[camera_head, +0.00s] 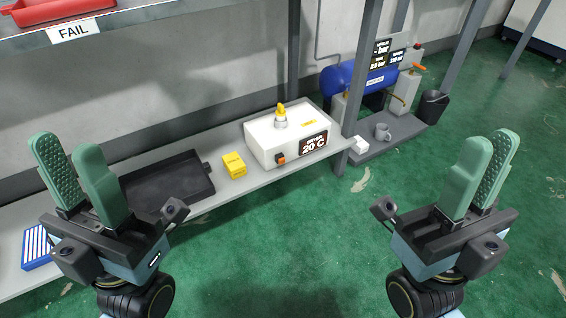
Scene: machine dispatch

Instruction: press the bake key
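A white box-shaped heater unit (285,133) stands on the grey shelf, with a dark display reading 20 °C (314,145) on its front. A small orange key (281,159) sits on the front left of the display; its lettering is too small to read, so I cannot tell if it is the bake key. A yellow-topped fitting (281,116) stands on the unit. My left gripper (68,148) is open and empty, left of the unit and nearer to me. My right gripper (491,155) is open and empty, to the right of the unit over the green floor.
A yellow block (234,165) and a black tray (165,185) lie on the shelf (255,185) left of the unit. A red tray on an upper shelf marked FAIL (74,30) is at top left.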

